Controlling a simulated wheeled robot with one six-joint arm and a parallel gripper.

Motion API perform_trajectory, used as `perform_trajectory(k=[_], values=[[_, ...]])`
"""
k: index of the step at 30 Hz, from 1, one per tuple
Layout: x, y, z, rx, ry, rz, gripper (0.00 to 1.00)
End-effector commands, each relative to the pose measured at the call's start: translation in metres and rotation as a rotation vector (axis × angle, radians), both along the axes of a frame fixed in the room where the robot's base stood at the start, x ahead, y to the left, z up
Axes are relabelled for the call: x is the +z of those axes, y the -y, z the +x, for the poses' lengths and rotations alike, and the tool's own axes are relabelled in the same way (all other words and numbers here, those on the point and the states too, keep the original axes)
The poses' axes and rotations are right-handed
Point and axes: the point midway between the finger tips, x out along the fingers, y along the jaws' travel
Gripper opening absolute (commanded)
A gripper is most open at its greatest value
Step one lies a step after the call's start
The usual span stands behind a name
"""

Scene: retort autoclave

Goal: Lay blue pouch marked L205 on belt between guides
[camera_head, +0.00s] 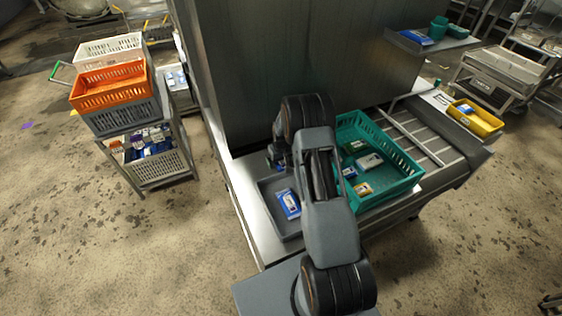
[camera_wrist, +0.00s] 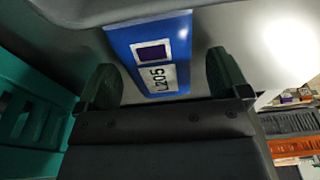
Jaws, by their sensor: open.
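The blue pouch marked L205 (camera_wrist: 177,28) lies on a grey surface in the wrist view, label facing me. My gripper (camera_wrist: 161,72) is open, one dark green finger at each side of the pouch. In the head view my gripper (camera_head: 280,158) is low over the grey tray (camera_head: 270,190), partly hidden by my arm. A blue pouch (camera_head: 289,204) lies in that tray; its label is too small to read here. The belt (camera_head: 432,136) with metal guide rails (camera_head: 412,132) is at the right, beyond the teal crate.
The teal crate (camera_head: 398,190) holds several pouches and stands between the tray and the clear belt. A yellow bin (camera_head: 475,118) sits at the belt's far right. A large metal housing (camera_head: 290,50) rises behind the tray. A cart with crates (camera_head: 112,85) stands left.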

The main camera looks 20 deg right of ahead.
Motion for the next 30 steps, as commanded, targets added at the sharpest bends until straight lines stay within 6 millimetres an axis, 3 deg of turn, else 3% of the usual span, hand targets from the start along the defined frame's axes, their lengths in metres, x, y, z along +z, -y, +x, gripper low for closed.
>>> perform_trajectory(k=[6, 24, 30], values=[[-0.0006, -0.0001, 0.0002, 0.000, 0.000, 0.000, 0.94], [-0.0001, 0.0001, 0.0001, -0.001, 0.001, 0.000, 0.36], [0.0001, 0.0001, 0.0002, -0.001, 0.001, 0.000, 0.34]])
